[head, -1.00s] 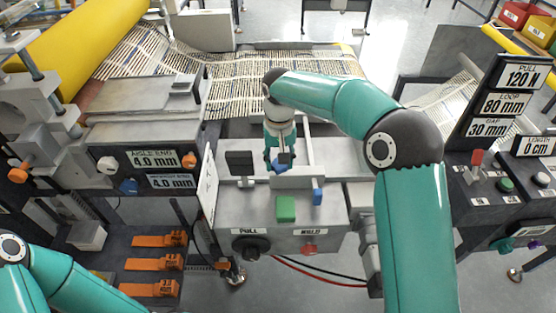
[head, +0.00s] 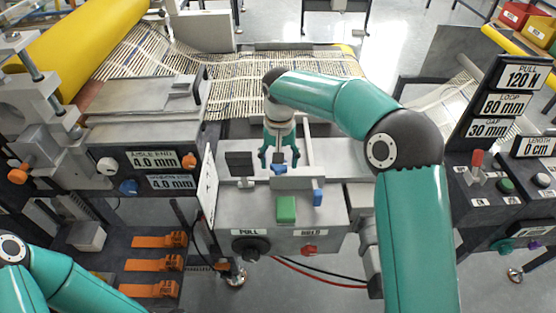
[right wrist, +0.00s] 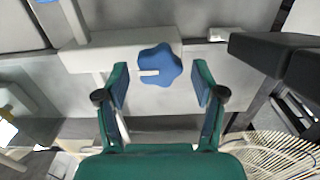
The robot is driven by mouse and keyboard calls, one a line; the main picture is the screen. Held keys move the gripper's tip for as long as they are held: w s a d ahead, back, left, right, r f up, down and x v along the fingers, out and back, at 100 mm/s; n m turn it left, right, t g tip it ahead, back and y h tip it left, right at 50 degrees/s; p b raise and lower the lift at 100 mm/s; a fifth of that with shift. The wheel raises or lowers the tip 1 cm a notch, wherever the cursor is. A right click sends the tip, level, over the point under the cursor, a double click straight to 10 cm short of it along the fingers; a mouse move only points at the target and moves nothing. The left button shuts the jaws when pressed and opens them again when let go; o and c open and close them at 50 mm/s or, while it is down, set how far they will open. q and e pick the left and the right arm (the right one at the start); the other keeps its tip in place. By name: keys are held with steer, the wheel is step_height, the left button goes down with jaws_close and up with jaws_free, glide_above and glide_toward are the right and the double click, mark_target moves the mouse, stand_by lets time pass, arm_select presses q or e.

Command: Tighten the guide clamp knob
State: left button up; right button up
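The guide clamp knob is a blue lobed knob (right wrist: 165,66) with a pale pointer mark. In the right wrist view it lies between and slightly beyond my right gripper's fingertips, with a gap on each side. In the head view the knob (head: 279,169) is partly hidden under the gripper. My right gripper (head: 280,164) points down over it, with green fingers spread, open and holding nothing. Only links of my left arm show at the lower left; its gripper is out of view.
A white plate (head: 208,185) rises at left. Patterned mesh (head: 240,92) lies behind. Orange clamps (head: 155,264) lie lower left.

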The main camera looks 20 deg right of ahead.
step_height(320, 180, up, 12)
stand_by(0.7)
steer(key=shift+f, duration=0.15)
